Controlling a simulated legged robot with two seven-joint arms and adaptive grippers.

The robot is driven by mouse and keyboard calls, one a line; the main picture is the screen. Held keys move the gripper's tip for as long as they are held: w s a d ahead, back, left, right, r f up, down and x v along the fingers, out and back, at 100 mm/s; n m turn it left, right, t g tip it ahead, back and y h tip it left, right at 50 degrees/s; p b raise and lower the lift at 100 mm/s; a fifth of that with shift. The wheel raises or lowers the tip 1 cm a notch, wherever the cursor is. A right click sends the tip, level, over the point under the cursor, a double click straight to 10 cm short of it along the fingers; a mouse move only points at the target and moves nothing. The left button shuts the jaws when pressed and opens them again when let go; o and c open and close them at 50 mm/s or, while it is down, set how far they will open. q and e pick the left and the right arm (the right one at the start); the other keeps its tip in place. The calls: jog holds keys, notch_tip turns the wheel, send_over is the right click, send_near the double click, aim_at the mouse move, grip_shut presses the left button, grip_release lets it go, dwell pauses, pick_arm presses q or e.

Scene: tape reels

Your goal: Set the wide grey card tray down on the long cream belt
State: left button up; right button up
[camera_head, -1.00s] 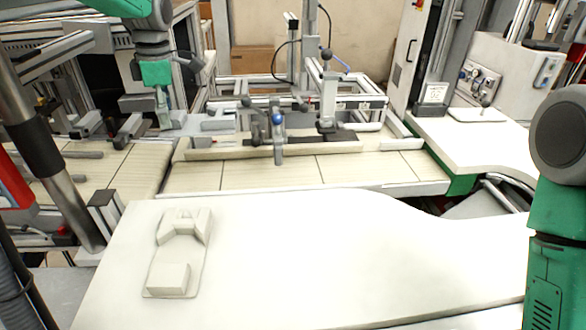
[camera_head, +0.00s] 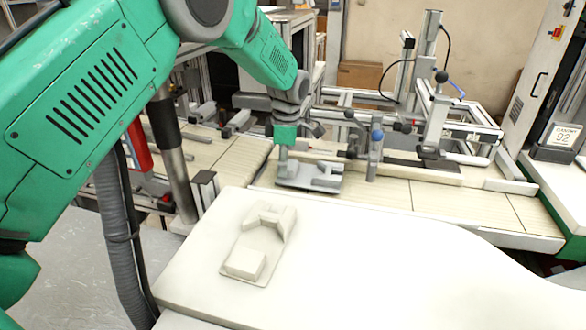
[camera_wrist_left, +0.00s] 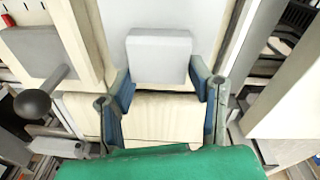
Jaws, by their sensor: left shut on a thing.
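The wide grey card tray (camera_head: 310,178) is at the near left part of the long cream belt (camera_head: 395,194), low over it or on it; I cannot tell if it touches. My left gripper (camera_head: 283,170) reaches down onto the tray's left end and is shut on it. In the left wrist view, the blue-padded fingers of my left gripper (camera_wrist_left: 165,95) stand on either side of a light grey block (camera_wrist_left: 158,55) of the tray. The cream belt (camera_wrist_left: 160,115) shows between the fingers. My right gripper is not in view.
A similar off-white tray (camera_head: 243,263) lies on the white table (camera_head: 350,265) in front. A blue-topped clamp post (camera_head: 375,150) stands just right of the grey tray. A metal frame fixture (camera_head: 440,125) stands behind.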

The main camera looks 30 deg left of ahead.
aim_at(296, 166)
pick_arm(q)
jog(key=d, duration=0.4)
jog(key=shift+w+r, duration=0.2)
jog(key=shift+w, duration=0.2)
jog(key=shift+a+f, duration=0.95)
jog(key=shift+a, duration=0.2)
jog(key=o, duration=1.3)
jog(key=shift+s+a, duration=0.1)
jog(key=shift+a, duration=0.05)
jog(key=shift+d+r, duration=0.3)
jog(key=shift+d, duration=0.65)
jog(key=shift+d+r, duration=0.2)
jog(key=shift+r, duration=0.3)
jog(key=shift+d+r, duration=0.15)
jog(key=shift+r, duration=0.35)
jog(key=r, duration=0.2)
jog(key=a+r, duration=0.1)
jog(key=r, duration=0.4)
jog(key=shift+a+r, duration=0.2)
jog(key=shift+r, duration=0.2)
jog(key=shift+d+r+p, duration=0.3)
jog(key=shift+d+r, duration=0.65)
jog(key=shift+r, duration=0.05)
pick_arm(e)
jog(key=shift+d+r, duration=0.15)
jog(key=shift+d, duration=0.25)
